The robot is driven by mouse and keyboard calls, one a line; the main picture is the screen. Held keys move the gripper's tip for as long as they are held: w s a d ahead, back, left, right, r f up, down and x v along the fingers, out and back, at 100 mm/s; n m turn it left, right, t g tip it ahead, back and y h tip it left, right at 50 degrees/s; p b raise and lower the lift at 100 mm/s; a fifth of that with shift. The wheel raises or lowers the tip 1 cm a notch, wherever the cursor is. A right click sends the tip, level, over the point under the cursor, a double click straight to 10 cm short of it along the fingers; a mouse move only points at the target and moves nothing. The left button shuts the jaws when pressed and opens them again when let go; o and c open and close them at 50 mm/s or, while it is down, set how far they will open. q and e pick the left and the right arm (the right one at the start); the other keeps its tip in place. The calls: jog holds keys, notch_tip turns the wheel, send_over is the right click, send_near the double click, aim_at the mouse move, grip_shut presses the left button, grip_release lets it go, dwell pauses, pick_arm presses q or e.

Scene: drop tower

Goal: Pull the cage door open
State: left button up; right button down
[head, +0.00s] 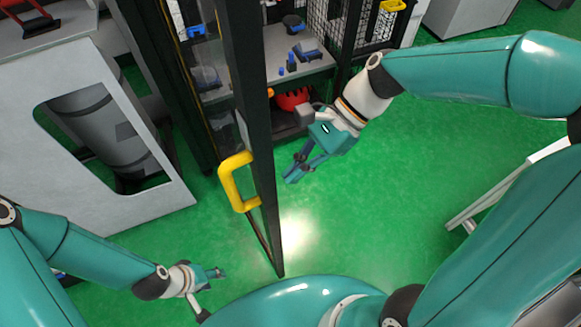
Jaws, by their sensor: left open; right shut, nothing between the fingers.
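The cage door (262,120) has a dark frame and stands swung out towards me, seen nearly edge-on. Its yellow handle (228,183) is on the left face of the door, with no gripper on it. My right gripper (293,174) is shut and empty, to the right of the door on the side of the cage opening. A gap of green floor shows between it and the door in the picture. My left gripper (219,273) is open and empty, low at the left, below the handle and apart from the door.
Inside the cage, a grey shelf (283,72) carries small blue and dark items, and a red object (292,99) sits below it. A grey cabinet (150,195) with a cut-out stands at the left. A pale frame (500,190) is at the right. Green floor is clear between.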

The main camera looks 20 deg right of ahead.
pick_arm(q)
jog(key=shift+r, duration=0.2)
pick_arm(e)
jog(key=shift+s+a, duration=0.1)
jog(key=shift+a, duration=0.65)
jog(key=shift+a, duration=0.1)
